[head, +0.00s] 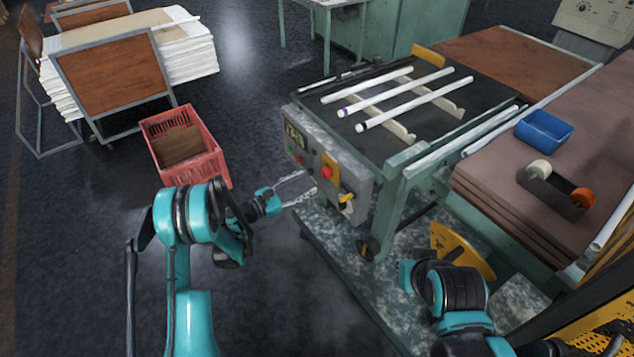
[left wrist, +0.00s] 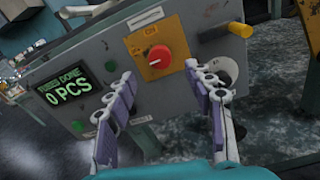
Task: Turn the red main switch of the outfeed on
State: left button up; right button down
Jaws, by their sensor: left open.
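The red main switch (head: 326,173) is a round red knob on a yellow plate, on the front of the grey control box (head: 357,188). In the left wrist view the red knob (left wrist: 158,57) shows a raised grip bar; its on or off setting is not readable. My left gripper (head: 305,184) is open and empty in front of the box. In the left wrist view its two purple-padded fingers (left wrist: 160,78) stand apart, with the knob beyond and between their tips, seemingly untouched. My right arm shows at lower right, but its gripper does not.
The box also has a lit display (left wrist: 67,90) reading "0 PCS", a green button (left wrist: 77,127) and a yellow-handled lever (head: 346,198). A red crate (head: 185,146) stands on open floor at left.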

aim_at(323, 174)
pick_arm(q)
jog(key=b+x, duration=0.1)
jog(key=x, duration=0.2)
jog(key=b+x, duration=0.1)
jog(key=x, duration=0.2)
jog(key=shift+d+f, duration=0.1)
jog(key=shift+f, duration=0.15)
jog(key=shift+w+d+r, duration=0.1)
jog(key=shift+w+d, duration=0.4)
jog(key=c, duration=1.2)
